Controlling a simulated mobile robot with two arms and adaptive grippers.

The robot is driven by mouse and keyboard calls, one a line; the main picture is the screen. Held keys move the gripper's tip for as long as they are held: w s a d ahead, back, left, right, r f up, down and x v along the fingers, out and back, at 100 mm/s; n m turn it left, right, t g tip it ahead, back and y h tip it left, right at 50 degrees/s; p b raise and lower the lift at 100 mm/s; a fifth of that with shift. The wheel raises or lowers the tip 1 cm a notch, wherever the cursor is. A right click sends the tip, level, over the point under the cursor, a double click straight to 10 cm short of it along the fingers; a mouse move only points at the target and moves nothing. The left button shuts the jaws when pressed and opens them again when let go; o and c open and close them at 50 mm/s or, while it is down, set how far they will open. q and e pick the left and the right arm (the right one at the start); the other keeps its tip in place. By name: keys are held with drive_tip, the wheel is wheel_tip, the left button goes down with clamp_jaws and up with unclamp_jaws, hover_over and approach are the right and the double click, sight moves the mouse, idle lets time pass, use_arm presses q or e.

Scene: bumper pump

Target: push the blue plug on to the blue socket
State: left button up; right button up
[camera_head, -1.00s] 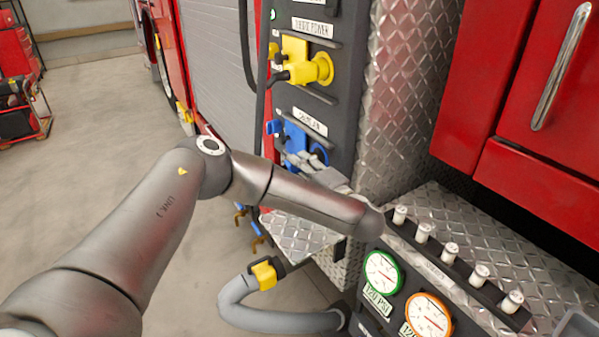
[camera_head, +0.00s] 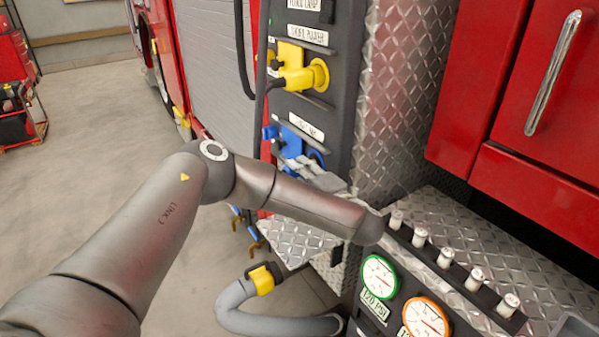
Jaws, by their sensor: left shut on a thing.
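The blue socket (camera_head: 293,137) is on the dark side panel, below the yellow one. Its blue lid stands out above, and part of a round blue rim shows to the right of my fingers. My left gripper (camera_head: 294,167) is at the front of this socket, shut on the blue plug. The fingers and the wrist hide most of the plug, so I cannot tell how far it sits on the socket or whether it is fully lined up. My right gripper is not in view.
A yellow plug (camera_head: 298,78) with a dark cable sits in the socket above. Open floor is at left.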

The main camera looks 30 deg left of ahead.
use_arm(q)
drive_tip(key=shift+r, duration=0.1)
idle(0.3)
drive_tip(key=shift+p, duration=0.45)
drive_tip(key=shift+p, duration=0.4)
drive_tip(key=shift+w+d, duration=0.2)
drive_tip(key=shift+w, duration=0.15)
idle(1.0)
drive_tip(key=o, duration=1)
